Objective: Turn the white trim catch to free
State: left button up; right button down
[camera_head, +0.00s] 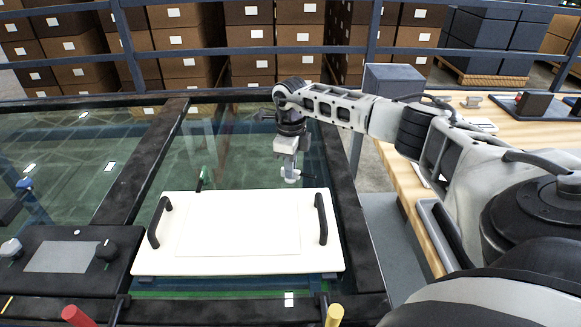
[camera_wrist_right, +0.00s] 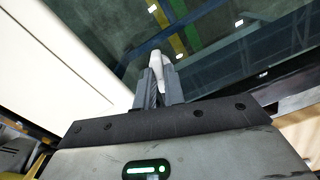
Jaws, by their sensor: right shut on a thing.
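A white trim panel (camera_head: 190,262) with two black handles lies flat over the glass. My right gripper (camera_head: 290,170) reaches down at the panel's far edge, right of the middle. In the wrist view the right gripper (camera_wrist_right: 159,88) is shut on the white trim catch (camera_wrist_right: 157,63), whose rounded white end sticks out past the fingers. The lower part of the catch is hidden between the fingers. A green catch (camera_head: 205,173) stands at the far edge further left. My left gripper is not in view.
Dark frame bars (camera_head: 148,165) border the glass. A control box (camera_head: 62,256) with knobs is at left. Red (camera_head: 76,316) and yellow (camera_head: 334,315) grips rise at the near edge. A wooden bench (camera_head: 425,190) stands at right. A blue railing (camera_head: 220,51) and stacked boxes are behind.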

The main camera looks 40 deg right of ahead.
jog(key=n, duration=0.3)
jog(key=shift+r, duration=0.1)
jog(key=shift+w+n+b, duration=0.1)
jog(key=shift+n+b, duration=0.2)
jog(key=shift+n, duration=0.2)
jog(key=c, duration=1.5)
grip_release()
notch_tip(320, 180, up, 16)
jog(key=shift+f, duration=0.1)
